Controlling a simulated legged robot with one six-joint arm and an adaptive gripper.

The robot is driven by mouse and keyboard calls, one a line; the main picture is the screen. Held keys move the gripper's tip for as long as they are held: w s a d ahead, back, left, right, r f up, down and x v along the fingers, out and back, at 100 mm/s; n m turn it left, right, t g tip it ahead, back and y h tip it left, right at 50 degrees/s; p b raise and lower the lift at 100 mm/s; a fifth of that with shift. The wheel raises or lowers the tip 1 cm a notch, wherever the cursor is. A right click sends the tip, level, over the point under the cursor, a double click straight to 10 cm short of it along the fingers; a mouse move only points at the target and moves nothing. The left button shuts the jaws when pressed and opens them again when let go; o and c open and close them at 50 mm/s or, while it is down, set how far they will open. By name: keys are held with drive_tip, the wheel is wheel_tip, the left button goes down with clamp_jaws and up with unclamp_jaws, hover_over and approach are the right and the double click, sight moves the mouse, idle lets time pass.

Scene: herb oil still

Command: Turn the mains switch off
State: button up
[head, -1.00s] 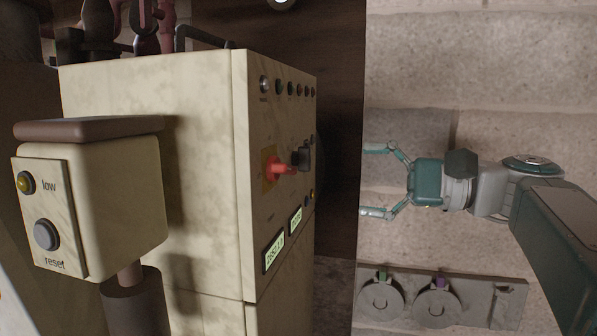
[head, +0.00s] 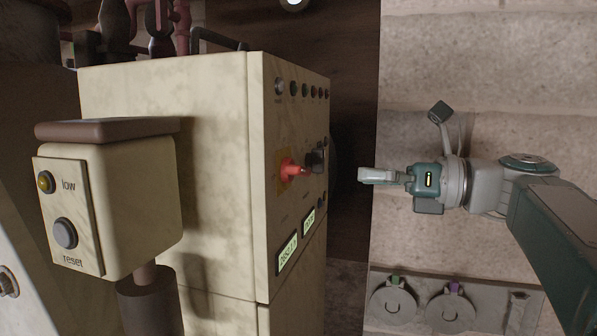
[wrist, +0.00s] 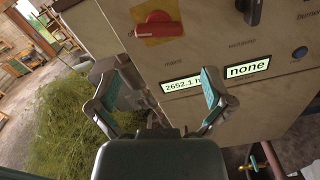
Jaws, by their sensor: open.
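The cream control cabinet (head: 165,150) stands left of my gripper in the head view. On its panel is a red rotary handle on a yellow plate (head: 291,171), which looks like the mains switch. In the wrist view the red handle (wrist: 157,24) is at the top, lying nearly level, slightly tilted. A black knob (head: 318,158) sits beside it. My gripper (head: 362,175) is to the right of the panel, apart from it, rolled so its fingers overlap. In the wrist view its fingers (wrist: 158,92) are spread wide with nothing between them.
Two lit displays (wrist: 186,83) lie below the handle, one reading "none". A row of small lamps (head: 304,91) runs along the panel's top. A box with "low" and "reset" (head: 68,215) stands in front at left. Open space lies between my gripper and the panel.

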sight(307, 172)
drive_tip(key=x, duration=0.9)
drive_tip(key=shift+w+a, duration=0.1)
drive_tip(key=shift+a, duration=0.25)
drive_tip(key=c, duration=0.8)
